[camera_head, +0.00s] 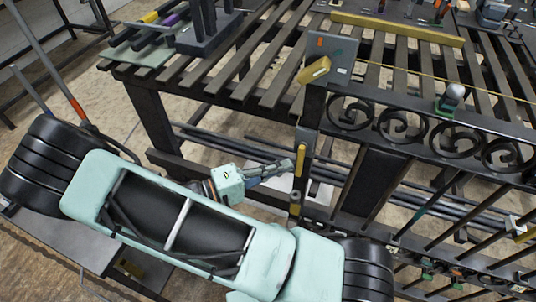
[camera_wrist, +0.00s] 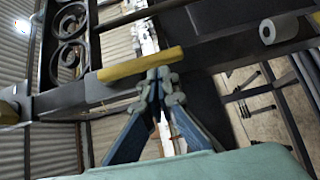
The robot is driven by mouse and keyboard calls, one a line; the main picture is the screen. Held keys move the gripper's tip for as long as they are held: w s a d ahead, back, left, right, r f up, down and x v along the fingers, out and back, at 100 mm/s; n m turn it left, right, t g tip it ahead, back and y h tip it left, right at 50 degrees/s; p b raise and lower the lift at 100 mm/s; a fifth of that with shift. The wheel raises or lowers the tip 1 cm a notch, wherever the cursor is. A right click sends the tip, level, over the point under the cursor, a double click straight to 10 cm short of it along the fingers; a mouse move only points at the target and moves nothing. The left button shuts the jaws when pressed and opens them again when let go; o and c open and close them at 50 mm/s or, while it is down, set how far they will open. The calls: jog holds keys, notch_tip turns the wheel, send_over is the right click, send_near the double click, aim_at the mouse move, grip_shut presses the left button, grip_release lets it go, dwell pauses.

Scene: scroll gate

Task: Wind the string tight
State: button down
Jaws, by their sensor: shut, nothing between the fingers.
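A thin yellow string (camera_head: 478,88) runs above the scroll gate (camera_head: 440,140) from the grey corner plate (camera_head: 337,62) out to the right. A yellow block (camera_head: 314,70) sits at that plate on top of the post. My gripper (camera_head: 290,167) is low beside the post, with its fingers shut and nothing between them. A yellow bar (camera_head: 301,150) on the post is close to the fingertips. In the wrist view the shut fingertips (camera_wrist: 161,80) lie just below a yellow bar (camera_wrist: 140,63), overlapping it in the picture. I cannot tell whether they touch it.
A slatted bench (camera_head: 245,65) carries dark bars and a dark block stand (camera_head: 207,35) at the left. A long yellow bar (camera_head: 397,29) lies across the slats. A green clamp with a grey knob (camera_head: 453,95) sits on the gate's top rail. Dark bars lie under the bench.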

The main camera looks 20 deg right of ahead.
jog(key=shift+s+d+f+n, duration=0.1)
jog(key=shift+s+d+n, duration=0.05)
jog(key=shift+n, duration=0.15)
dwell(0.5)
